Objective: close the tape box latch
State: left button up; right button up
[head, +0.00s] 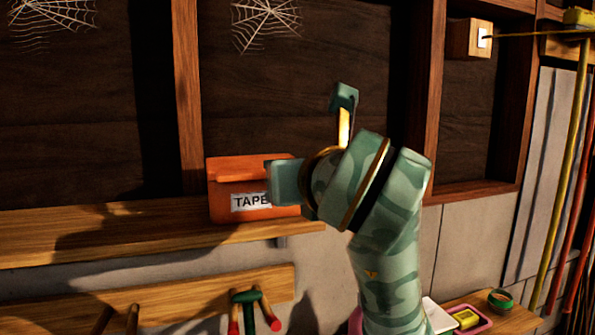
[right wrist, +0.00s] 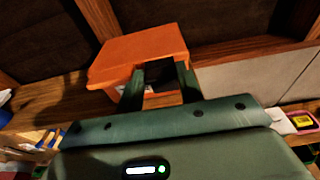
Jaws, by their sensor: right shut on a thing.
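The orange tape box (head: 225,172) with a white TAPE label sits on the wooden wall shelf. It also shows ahead in the right wrist view (right wrist: 140,47), where its orange top faces me. My right gripper (right wrist: 160,72) reaches the label side of the box, with its two dark green fingers set a small gap apart and shut on part of it. In the head view my right gripper (head: 285,182) and wrist cover the right end of the box. My left gripper is not in view.
The wooden shelf (head: 110,232) is clear left of the box. Tool handles (head: 248,297) in red and green hang below it. A yellow block (head: 466,318) in a pink tray and a small green-rimmed bowl (head: 500,300) lie lower right. Long poles (head: 566,170) stand at the right.

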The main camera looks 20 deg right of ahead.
jog(key=shift+w+g, duration=0.15)
jog(key=shift+g, duration=0.15)
jog(key=o, duration=0.8)
jog(key=shift+o, duration=0.9)
jog(key=shift+d, duration=0.1)
